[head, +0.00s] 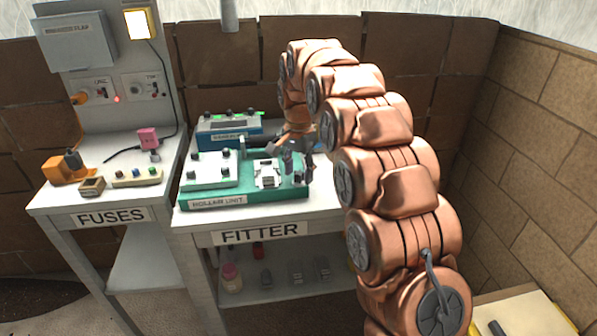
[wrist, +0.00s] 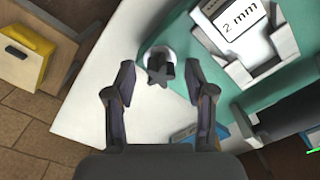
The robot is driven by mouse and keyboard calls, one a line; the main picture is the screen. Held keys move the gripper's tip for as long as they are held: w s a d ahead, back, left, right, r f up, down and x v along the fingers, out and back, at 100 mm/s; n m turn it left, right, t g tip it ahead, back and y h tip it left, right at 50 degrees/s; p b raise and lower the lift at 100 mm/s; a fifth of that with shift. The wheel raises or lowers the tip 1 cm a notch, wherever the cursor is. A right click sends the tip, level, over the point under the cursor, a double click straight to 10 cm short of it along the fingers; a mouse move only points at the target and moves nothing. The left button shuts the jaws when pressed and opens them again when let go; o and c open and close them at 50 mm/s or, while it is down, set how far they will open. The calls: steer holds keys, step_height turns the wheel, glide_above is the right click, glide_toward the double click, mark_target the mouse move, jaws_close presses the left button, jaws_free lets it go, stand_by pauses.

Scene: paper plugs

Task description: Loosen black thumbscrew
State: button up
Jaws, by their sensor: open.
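The black star-shaped thumbscrew (wrist: 160,68) sits on a pale round base at the edge of the green roller unit (wrist: 178,22). My gripper (wrist: 164,84) is open in the wrist view, with one finger on each side of the thumbscrew and apart from it. In the head view my gripper (head: 298,160) is over the right end of the green roller unit (head: 250,200). There the thumbscrew is hard to tell from the dark fingers.
A "2 mm" block (wrist: 238,20) sits in a white holder beside the thumbscrew. A blue unit (head: 228,133) stands behind the green one. The fuses table (head: 110,200) is at left. A brick wall (head: 545,110) stands at right.

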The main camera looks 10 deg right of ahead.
mark_target(299, 172)
steer(key=shift+r, duration=0.1)
steer(key=shift+r+p, duration=0.85)
steer(key=shift+r, duration=1.05)
steer(key=m, duration=0.6)
steer(key=m+p, duration=0.1)
steer(key=m, duration=0.5)
steer(key=shift+f, duration=0.2)
